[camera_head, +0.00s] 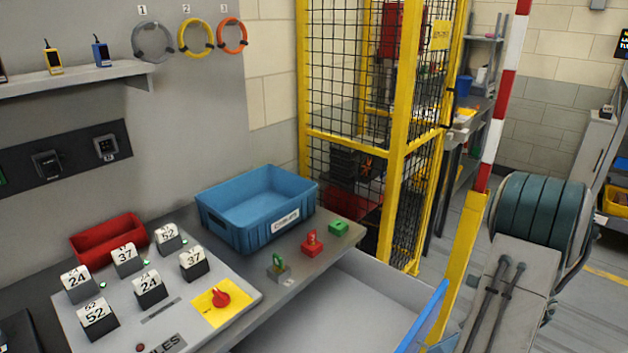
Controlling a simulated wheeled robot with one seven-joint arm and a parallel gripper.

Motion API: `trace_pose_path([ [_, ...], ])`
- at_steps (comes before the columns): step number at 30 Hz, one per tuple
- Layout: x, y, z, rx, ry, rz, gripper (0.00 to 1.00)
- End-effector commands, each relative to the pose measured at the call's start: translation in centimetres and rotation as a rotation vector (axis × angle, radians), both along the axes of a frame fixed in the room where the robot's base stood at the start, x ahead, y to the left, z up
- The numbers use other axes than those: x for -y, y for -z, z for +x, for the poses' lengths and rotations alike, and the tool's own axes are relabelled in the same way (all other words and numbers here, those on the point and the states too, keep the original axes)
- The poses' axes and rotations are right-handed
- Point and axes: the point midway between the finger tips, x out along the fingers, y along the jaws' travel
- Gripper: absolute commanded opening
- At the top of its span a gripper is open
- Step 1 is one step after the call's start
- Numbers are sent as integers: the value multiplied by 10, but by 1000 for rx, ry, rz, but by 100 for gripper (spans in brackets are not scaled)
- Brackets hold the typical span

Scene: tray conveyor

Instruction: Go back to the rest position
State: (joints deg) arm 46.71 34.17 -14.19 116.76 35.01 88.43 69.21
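My gripper is not in view, so its fingers and anything in them cannot be seen. The task names no object. In the head view, a sloped grey panel (190,306) stands at the lower left on a grey bench. It carries several numbered blocks and a red rotary knob (221,298) on a yellow plate. A blue crate (268,240) stands behind the panel on the bench, and a red bin (108,238) is to its left.
A yellow-framed mesh cage (397,160) stands behind. A red-and-white striped pole (503,95) rises at right. A shelf (75,78) is on the left wall.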

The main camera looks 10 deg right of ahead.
Motion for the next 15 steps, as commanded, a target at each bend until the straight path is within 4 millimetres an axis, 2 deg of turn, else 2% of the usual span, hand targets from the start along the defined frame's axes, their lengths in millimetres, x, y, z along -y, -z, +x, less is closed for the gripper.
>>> trace_pose_path([
  [1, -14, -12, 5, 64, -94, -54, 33],
  [7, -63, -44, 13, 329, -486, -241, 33],
  [15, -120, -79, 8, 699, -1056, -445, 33],
])
